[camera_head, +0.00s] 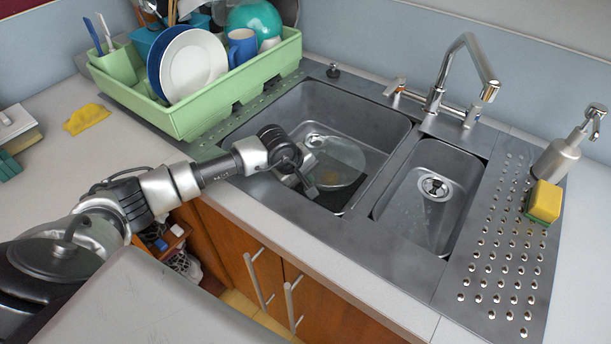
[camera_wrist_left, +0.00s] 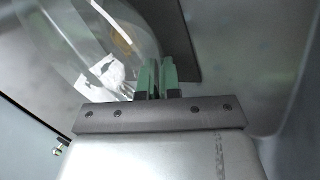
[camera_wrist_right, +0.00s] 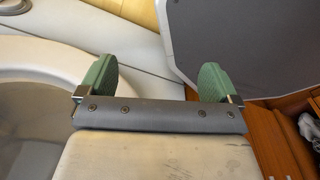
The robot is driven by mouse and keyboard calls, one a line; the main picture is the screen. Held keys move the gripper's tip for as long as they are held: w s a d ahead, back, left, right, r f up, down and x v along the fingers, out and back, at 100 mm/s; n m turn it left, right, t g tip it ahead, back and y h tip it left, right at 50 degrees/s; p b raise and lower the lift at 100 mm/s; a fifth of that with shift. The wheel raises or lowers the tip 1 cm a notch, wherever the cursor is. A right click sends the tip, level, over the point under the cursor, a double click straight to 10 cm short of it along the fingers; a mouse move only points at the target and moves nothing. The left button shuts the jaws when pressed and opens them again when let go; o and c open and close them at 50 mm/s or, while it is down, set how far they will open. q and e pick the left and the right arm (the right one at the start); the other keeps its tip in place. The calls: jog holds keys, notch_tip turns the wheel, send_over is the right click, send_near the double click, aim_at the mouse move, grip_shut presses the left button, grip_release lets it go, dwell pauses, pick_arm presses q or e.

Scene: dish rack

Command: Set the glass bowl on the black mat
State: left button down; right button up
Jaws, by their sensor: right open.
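The clear glass bowl (camera_head: 342,163) is in the large sink basin, tilted. It also shows in the left wrist view (camera_wrist_left: 95,45). My left gripper (camera_head: 309,180) reaches into the basin at the bowl's near-left side. Its green fingers (camera_wrist_left: 156,76) are close together with the bowl's rim between them. The black mat (camera_head: 347,200) lies on the basin floor, partly behind the bowl and gripper; a dark edge of it shows in the left wrist view (camera_wrist_left: 188,40). Whether bowl and mat touch is unclear. My right gripper (camera_wrist_right: 158,82) is open and empty, away from the sink.
A green dish rack (camera_head: 185,115) with plates, a blue mug (camera_head: 242,47) and utensils stands behind left. The faucet (camera_head: 455,75) and small basin (camera_head: 428,200) are right. A sponge (camera_head: 544,202) and soap dispenser (camera_head: 563,150) stand at far right. Basin walls surround my left gripper.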

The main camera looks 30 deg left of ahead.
pick_arm(q)
jog(key=shift+f+b, duration=0.15)
jog(key=shift+b, duration=0.2)
dwell(0.4)
jog(key=c, duration=1.4)
grip_release()
jog(key=shift+o, duration=0.7)
jog(key=shift+f, duration=0.1)
jog(key=v, duration=1.1)
jog(key=shift+b, duration=0.45)
grip_shut()
